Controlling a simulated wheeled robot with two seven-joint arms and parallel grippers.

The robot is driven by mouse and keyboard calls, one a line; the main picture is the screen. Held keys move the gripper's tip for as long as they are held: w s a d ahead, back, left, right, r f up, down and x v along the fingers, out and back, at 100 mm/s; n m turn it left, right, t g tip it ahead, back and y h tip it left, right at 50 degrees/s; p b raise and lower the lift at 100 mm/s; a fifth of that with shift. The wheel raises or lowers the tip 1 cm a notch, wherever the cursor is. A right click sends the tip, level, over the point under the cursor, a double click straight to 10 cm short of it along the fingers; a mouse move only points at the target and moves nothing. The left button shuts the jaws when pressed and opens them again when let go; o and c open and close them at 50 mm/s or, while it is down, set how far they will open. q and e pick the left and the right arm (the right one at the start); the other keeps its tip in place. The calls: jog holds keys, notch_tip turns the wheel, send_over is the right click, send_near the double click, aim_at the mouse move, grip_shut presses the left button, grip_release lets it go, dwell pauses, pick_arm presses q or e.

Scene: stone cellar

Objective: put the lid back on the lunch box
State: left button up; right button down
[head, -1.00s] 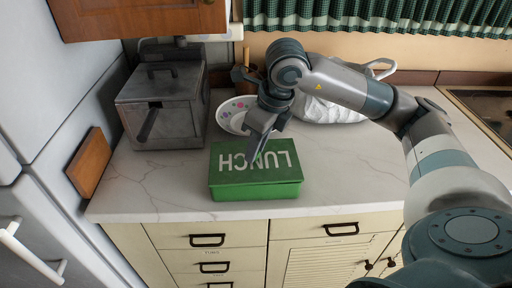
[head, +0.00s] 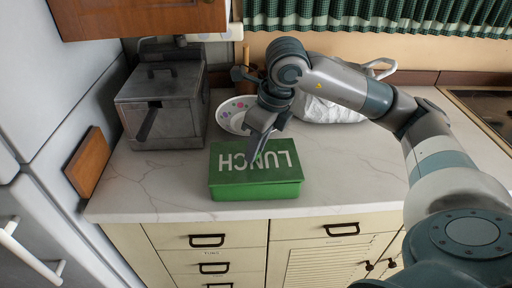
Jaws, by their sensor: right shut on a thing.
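The green lunch box (head: 256,189) stands on the pale counter near its front edge. Its green lid (head: 233,172), with white LUNCH lettering upside down to me, lies on top of the box and looks level with its rim. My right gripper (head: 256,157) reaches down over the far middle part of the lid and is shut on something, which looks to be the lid. The fingers hide part of the lettering and whatever they grip. My left gripper is not in view.
A grey metal fryer-like appliance (head: 161,105) stands at the back left. A spotted plate (head: 232,114) and a white bag (head: 330,108) are behind my right gripper. A wooden board (head: 88,162) leans at the left. The marble counter (head: 350,175) is clear right of the box.

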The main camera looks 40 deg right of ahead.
jog(key=c, duration=1)
grip_release()
jog(key=shift+r, duration=0.15)
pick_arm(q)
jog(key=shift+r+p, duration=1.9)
pick_arm(e)
jog(key=shift+r, duration=3.4)
grip_shut()
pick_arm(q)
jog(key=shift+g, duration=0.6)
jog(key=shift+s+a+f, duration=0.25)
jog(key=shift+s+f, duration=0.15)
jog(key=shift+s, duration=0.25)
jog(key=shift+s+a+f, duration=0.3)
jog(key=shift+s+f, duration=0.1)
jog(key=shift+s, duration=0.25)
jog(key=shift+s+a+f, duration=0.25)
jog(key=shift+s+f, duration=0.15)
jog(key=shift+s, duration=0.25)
